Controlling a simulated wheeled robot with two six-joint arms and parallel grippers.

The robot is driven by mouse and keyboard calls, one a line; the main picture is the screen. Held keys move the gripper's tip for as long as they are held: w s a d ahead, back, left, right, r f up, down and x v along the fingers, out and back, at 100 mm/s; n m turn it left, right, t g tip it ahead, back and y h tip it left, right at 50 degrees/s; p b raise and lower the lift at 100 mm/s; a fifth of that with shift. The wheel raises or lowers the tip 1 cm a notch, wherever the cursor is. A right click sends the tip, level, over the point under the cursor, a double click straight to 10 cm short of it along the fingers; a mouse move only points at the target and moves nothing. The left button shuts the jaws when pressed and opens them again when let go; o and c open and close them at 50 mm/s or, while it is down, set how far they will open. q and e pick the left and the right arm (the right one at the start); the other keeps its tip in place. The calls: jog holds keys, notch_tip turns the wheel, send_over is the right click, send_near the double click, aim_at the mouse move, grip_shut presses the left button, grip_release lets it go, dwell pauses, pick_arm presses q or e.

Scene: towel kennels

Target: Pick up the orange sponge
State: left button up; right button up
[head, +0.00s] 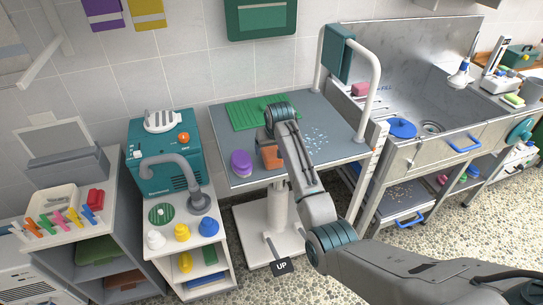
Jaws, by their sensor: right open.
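The orange sponge (270,158) lies on the grey top of the grooming table, near its front edge. Part of its right side is hidden behind my right arm. My right gripper (269,137) hangs over the table just behind and above the sponge, pointing down. It is open, and its fingers are small and partly covered by my wrist. I cannot tell whether they touch the sponge. My left gripper is out of view.
A purple round thing (241,163) stands just left of the sponge. A green ribbed mat (258,112) lies behind. A white rail (372,90) rises at the table's right end, beside a steel sink (432,127). A teal machine (165,155) stands on the left cart.

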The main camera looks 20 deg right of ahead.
aim_at(272, 153)
jog(key=shift+w+f, duration=0.1)
jog(key=shift+f, duration=0.2)
jog(key=shift+w+d+f+p, duration=0.1)
jog(key=shift+w+f+p, duration=0.15)
jog(key=shift+f+p, duration=0.3)
jog(key=shift+p+x, duration=0.4)
jog(key=shift+x, duration=1.65)
jog(key=shift+f, duration=0.2)
jog(key=shift+c, duration=0.2)
jog(key=c, duration=1)
